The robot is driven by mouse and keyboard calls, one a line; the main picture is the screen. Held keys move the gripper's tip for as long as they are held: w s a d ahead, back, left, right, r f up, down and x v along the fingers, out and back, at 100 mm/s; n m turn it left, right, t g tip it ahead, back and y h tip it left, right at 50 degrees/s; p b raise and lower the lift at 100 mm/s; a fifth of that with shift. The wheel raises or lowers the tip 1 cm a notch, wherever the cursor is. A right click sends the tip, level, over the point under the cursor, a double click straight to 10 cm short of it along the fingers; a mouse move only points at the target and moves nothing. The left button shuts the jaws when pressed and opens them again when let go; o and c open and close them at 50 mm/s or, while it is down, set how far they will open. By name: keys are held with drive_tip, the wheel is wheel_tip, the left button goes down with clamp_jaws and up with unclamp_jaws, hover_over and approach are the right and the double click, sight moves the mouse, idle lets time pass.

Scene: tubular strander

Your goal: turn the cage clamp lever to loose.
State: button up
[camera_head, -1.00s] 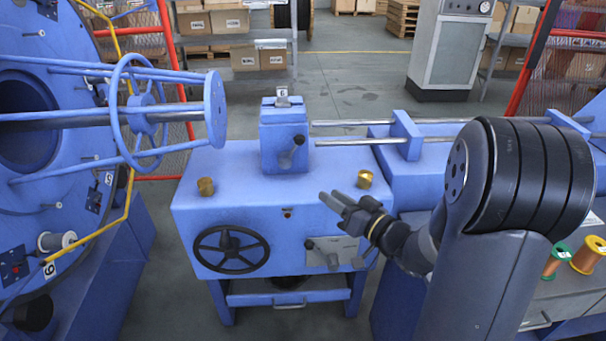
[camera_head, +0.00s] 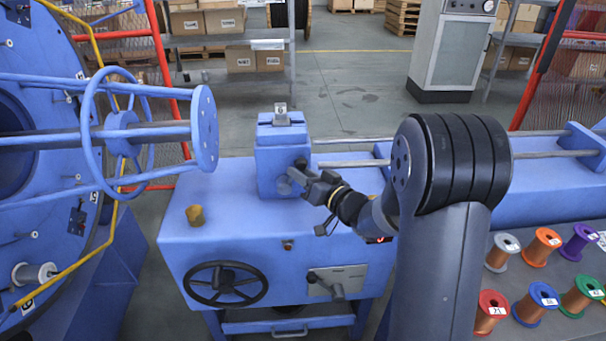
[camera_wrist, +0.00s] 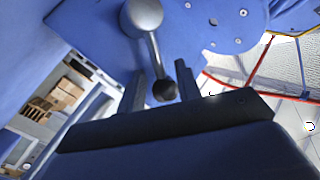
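The lever is on the front of a blue block (camera_head: 282,150) on the blue machine bench. In the wrist view it has a silver round hub (camera_wrist: 145,14), a thin silver arm and a black ball knob (camera_wrist: 163,91). The arm slants down from the hub to the knob. My gripper (camera_head: 297,177) is at the front of the block and hides much of the lever in the head view. In the wrist view my gripper (camera_wrist: 160,72) is open, with one finger on each side of the knob. Gaps show beside the knob; contact cannot be told.
A brass knob (camera_head: 195,215) and a black handwheel (camera_head: 225,284) are on the bench. Another lever sits on a grey plate (camera_head: 340,280) below. A blue cage wheel (camera_head: 124,133) stands at left. Rods (camera_head: 350,163) run right of the block. Several wire spools (camera_head: 541,247) lie at right.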

clamp_jaws()
drive_tip(key=shift+r, duration=0.1)
